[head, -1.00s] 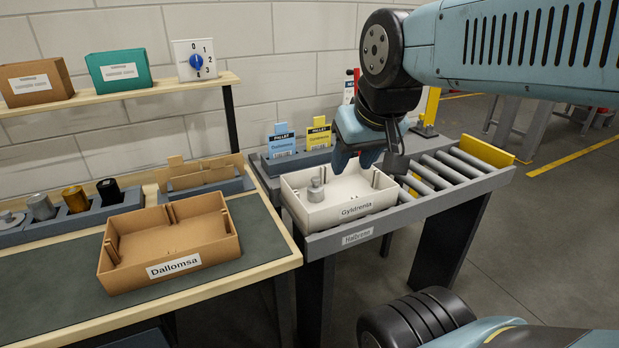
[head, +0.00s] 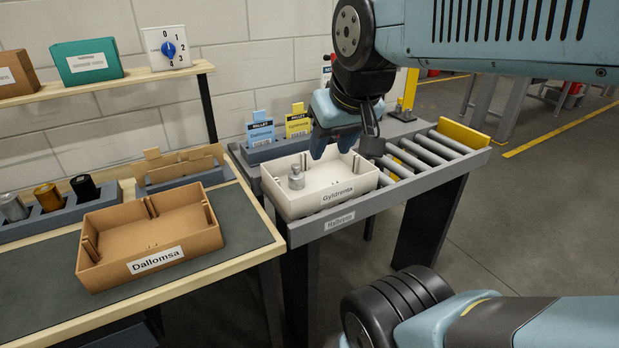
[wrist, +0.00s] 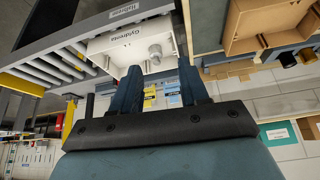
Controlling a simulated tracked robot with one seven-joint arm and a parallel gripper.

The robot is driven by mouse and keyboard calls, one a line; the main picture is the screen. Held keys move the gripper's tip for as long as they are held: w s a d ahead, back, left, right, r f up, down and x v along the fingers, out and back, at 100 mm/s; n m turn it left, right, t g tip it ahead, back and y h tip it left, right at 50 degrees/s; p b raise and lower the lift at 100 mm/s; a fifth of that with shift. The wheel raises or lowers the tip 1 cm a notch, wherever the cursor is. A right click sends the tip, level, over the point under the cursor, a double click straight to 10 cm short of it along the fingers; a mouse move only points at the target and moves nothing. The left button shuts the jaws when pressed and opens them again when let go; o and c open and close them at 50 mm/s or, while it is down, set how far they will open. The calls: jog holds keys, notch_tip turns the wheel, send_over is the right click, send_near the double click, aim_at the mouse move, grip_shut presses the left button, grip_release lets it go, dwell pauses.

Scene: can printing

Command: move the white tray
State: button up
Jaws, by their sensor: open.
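The white tray (head: 300,207) with a "Gyldrenta" label sits on the left end of the grey roller stand in the head view. It holds a small silver metal piece (head: 296,178) near its left side. My gripper (head: 332,146) is open above the back part of the tray, fingers pointing down, with nothing between them. In the wrist view the tray (wrist: 112,45) lies just beyond the fingertips of my gripper (wrist: 155,72), and the silver piece (wrist: 155,51) shows inside it. I cannot tell whether a finger touches the tray.
Bare rollers (head: 430,157) lie right of the tray, ending at a yellow stop (head: 463,138). Blue and yellow pallet cards (head: 261,133) stand behind it. A brown "Dallomsa" tray (head: 150,262) and canisters in a grey rack (head: 50,220) occupy the left bench.

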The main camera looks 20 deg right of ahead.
jog(key=shift+c, duration=0.2)
jog(key=shift+c, duration=0.8)
jog(key=shift+w+a+n, duration=0.15)
jog(key=shift+w+n, duration=0.1)
jog(key=shift+n, duration=0.05)
jog(key=shift+c, duration=0.7)
jog(key=w+n+g, duration=0.1)
jog(key=w+a+f+n+g+h, duration=0.1)
jog(key=w, duration=0.1)
jog(key=w+f+n, duration=0.1)
jog(key=shift+w+a+n+g, duration=0.15)
jog(key=shift+a+n+g, duration=0.2)
jog(key=shift+n+g, duration=0.05)
grip_shut()
jog(key=w+a+f+n+g+h, duration=0.2)
jog(key=w+a+f+n+h, duration=0.6)
jog(key=w+a+f+n, duration=0.55)
jog(key=n, duration=0.1)
send_near(280, 194)
notch_tip(280, 194, down, 4)
jog(key=shift+s+d, duration=0.15)
jog(key=shift+d, duration=1.15)
jog(key=shift+w+d, duration=0.2)
jog(key=shift+d, duration=0.55)
